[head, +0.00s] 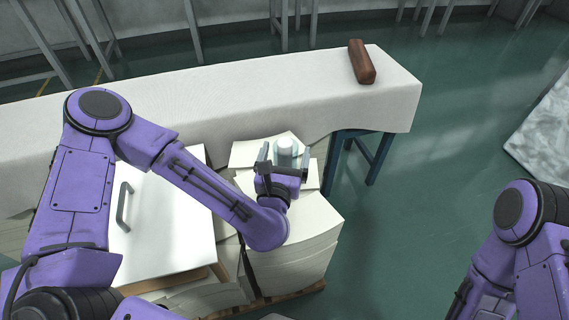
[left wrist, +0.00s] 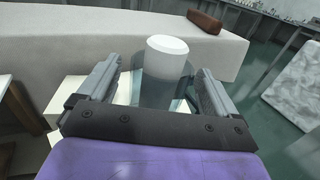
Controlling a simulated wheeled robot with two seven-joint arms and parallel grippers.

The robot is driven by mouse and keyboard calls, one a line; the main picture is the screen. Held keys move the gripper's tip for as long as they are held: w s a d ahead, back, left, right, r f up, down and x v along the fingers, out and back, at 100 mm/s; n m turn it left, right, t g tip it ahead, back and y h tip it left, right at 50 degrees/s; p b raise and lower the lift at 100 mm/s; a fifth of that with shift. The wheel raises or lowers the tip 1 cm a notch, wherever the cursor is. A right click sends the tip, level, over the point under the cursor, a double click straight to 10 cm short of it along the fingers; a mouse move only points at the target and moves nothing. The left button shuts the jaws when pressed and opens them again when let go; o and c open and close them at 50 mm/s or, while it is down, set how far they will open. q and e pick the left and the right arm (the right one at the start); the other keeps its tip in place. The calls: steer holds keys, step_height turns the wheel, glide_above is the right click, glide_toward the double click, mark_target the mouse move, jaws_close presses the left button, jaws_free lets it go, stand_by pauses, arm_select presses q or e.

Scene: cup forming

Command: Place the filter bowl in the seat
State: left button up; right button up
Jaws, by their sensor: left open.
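The filter bowl (head: 285,158) looks like a clear, faintly teal cup with a white cylinder in it. It stands upright on a stack of pale sheets. My left gripper (head: 284,164) is open, with one finger on each side of the bowl. In the left wrist view the bowl (left wrist: 163,92) shows between the two spread fingers (left wrist: 157,80), with a gap on both sides. I cannot make out a seat in either view. My right arm shows at the lower right of the head view, but its gripper is out of the picture.
A long bench (head: 220,100) with a pale cover runs behind the stack (head: 290,250). A brown block (head: 361,62) lies on its right end. A white panel with a grey handle (head: 124,207) is left of the stack.

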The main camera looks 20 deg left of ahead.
arm_select(q)
steer(key=shift+w+a+f, duration=0.1)
steer(key=shift+w, duration=1.3)
steer(key=c, duration=1.1)
steer(key=shift+c, duration=0.4)
steer(key=shift+r, duration=0.2)
